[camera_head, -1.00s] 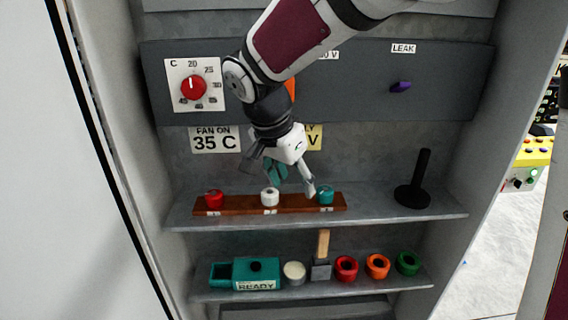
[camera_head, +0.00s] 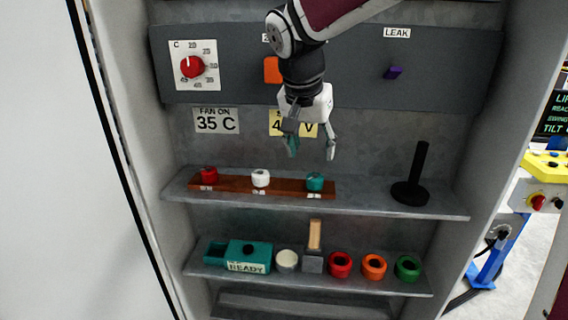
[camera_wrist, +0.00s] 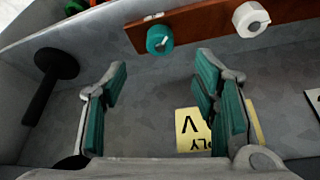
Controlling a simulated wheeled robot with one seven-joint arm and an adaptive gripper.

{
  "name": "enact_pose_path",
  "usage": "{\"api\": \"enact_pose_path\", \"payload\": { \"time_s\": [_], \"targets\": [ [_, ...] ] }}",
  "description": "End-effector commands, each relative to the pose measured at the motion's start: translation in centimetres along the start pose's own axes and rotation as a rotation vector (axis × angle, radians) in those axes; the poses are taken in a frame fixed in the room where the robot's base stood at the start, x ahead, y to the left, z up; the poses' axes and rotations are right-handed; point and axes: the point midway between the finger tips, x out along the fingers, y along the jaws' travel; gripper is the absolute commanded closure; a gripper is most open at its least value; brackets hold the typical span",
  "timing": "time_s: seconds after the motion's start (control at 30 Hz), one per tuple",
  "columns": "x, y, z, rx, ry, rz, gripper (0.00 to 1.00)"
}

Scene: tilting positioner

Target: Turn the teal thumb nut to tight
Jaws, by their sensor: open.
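The teal thumb nut (camera_head: 315,181) sits at the right end of a brown wooden strip (camera_head: 226,184) on the upper shelf. It also shows in the wrist view (camera_wrist: 160,40), with a pale mark on its face. My gripper (camera_head: 312,152) is open and empty. It hangs above the teal nut, apart from it, in front of the back wall. In the wrist view the two teal-padded fingers (camera_wrist: 160,90) are spread wide, and the nut lies beyond their tips. A label below the nut is too small to read.
A red nut (camera_head: 209,175) and a white nut (camera_head: 261,178) share the strip. A black post on a round base (camera_head: 409,190) stands at the shelf's right. The lower shelf holds a teal box (camera_head: 240,255), a hammer-like tool (camera_head: 313,250) and coloured rings (camera_head: 374,267). A panel with knobs is above.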

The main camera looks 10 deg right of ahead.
Motion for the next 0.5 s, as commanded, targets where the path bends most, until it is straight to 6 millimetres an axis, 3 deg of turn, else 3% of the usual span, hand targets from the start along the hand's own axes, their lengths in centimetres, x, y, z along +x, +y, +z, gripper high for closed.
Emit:
{"api": "enact_pose_path", "payload": {
  "time_s": [0.3,0.5],
  "targets": [
    [6.2,0.1,0.1,0.001,-0.003,0.002,0.45],
    [8.7,0.0,0.1,0.0,-0.003,0.001,0.45]
  ]
}}
